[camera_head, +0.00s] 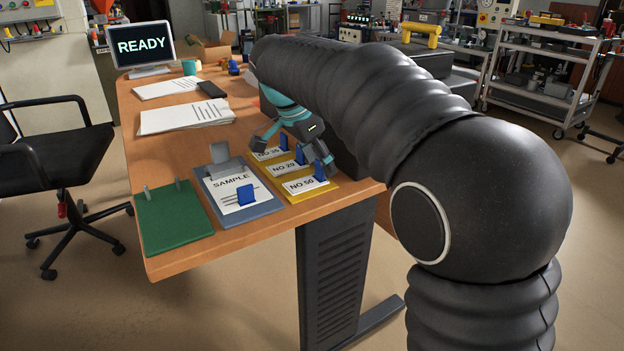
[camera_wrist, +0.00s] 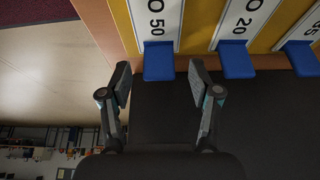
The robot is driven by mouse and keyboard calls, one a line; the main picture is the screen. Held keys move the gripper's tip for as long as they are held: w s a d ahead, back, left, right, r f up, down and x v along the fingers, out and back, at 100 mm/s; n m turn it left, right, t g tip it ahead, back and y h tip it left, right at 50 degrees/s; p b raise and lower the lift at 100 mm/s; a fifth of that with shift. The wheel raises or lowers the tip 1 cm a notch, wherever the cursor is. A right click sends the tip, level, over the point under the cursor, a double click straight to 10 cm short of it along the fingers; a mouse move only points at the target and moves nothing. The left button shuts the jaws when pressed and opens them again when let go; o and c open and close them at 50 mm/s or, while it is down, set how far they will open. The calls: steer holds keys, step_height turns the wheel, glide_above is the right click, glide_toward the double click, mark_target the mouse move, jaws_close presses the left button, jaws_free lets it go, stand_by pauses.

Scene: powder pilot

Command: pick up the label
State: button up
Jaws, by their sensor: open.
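Three white labels with blue tabs lie in a row on a yellow board (camera_head: 327,190). They read NO 35 (camera_head: 271,153), NO 20 (camera_head: 283,168) and NO 50 (camera_head: 302,186). In the wrist view the NO 50 label (camera_wrist: 158,18) has its blue tab (camera_wrist: 159,62) just beyond and between my fingertips. The NO 20 label (camera_wrist: 243,20) is to its right, and the third label (camera_wrist: 308,28) is cut off at the edge. My gripper (camera_wrist: 160,85) is open and empty, apart from the tab. In the head view my gripper is partly hidden behind my arm.
A grey-blue board (camera_head: 266,207) holds a SAMPLE sheet (camera_head: 231,189) under a grey clip, with a blue tab on it. A green board (camera_head: 172,217) lies left of it. Papers (camera_head: 186,116), a phone (camera_head: 211,89) and a READY screen (camera_head: 141,46) are farther back on the desk.

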steer(key=shift+w+d+f, duration=0.1)
steer(key=shift+d+f, duration=0.1)
steer(key=shift+f, duration=0.3)
steer(key=c, duration=0.9)
steer(key=shift+r, duration=0.1)
steer(key=shift+c, duration=0.2)
step_height(320, 180, up, 11)
steer(key=p, duration=0.2)
steer(key=shift+r, duration=1.45)
stand_by(0.4)
